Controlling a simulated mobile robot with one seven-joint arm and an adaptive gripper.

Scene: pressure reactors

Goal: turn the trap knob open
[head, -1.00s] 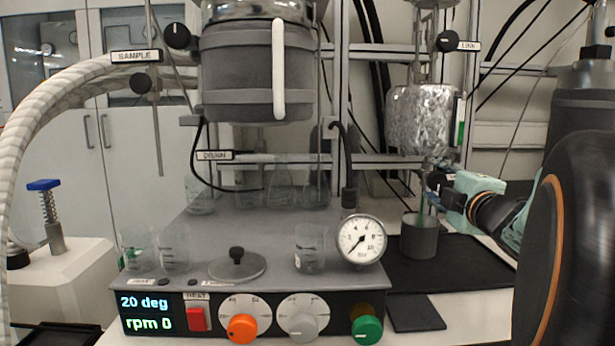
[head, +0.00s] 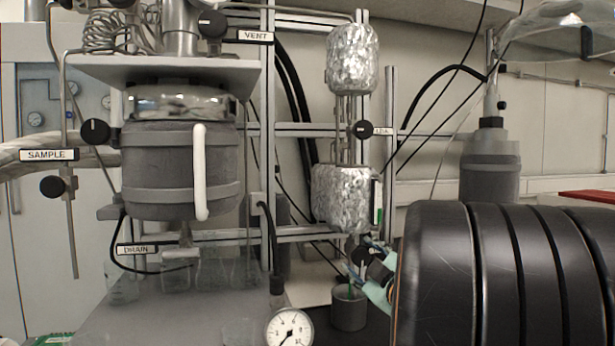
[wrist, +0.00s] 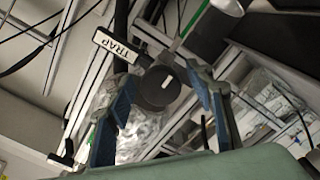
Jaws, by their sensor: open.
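The trap knob (wrist: 160,88) is a round black knob with a pale mark on its face, in the middle of the wrist view. Its white TRAP label (wrist: 117,47) is at its upper left. My gripper (wrist: 161,74) is open, with one blue finger on each side of the knob. The left finger lies close to the knob; I cannot tell whether it touches. In the head view my gripper (head: 372,272) is just below the lower foil-wrapped vessel (head: 343,198), mostly hidden behind my arm.
A grey cup (head: 349,308) stands below my gripper. A pressure gauge (head: 289,328) is in front, to its left. The grey reactor vessel (head: 160,170) with a white handle stands at left. Metal frame bars (head: 268,150) and black hoses are behind.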

